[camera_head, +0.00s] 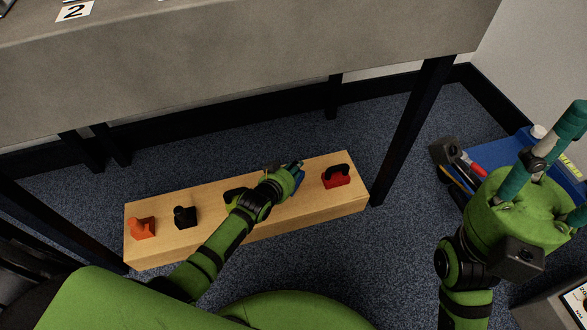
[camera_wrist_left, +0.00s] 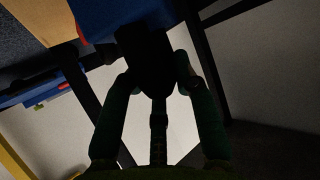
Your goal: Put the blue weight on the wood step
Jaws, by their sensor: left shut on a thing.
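The wood step (camera_head: 310,207) is a long light-wood block on the carpet in the head view. My left gripper (camera_head: 289,175) is over its right half, shut on the blue weight (camera_head: 299,168), which is mostly hidden by the hand. In the left wrist view the blue weight (camera_wrist_left: 122,16) shows at the top, and its dark handle (camera_wrist_left: 147,60) is between the fingers of the left gripper (camera_wrist_left: 158,76). I cannot tell whether the weight touches the step. My right gripper (camera_head: 562,165) is raised at the right, fingers apart and empty.
Orange (camera_head: 142,229), black (camera_head: 185,217) and red (camera_head: 336,176) weights stand on the step. A yellow weight (camera_head: 233,195) is partly hidden by my left wrist. A blue bin (camera_head: 492,153) with tools is at right.

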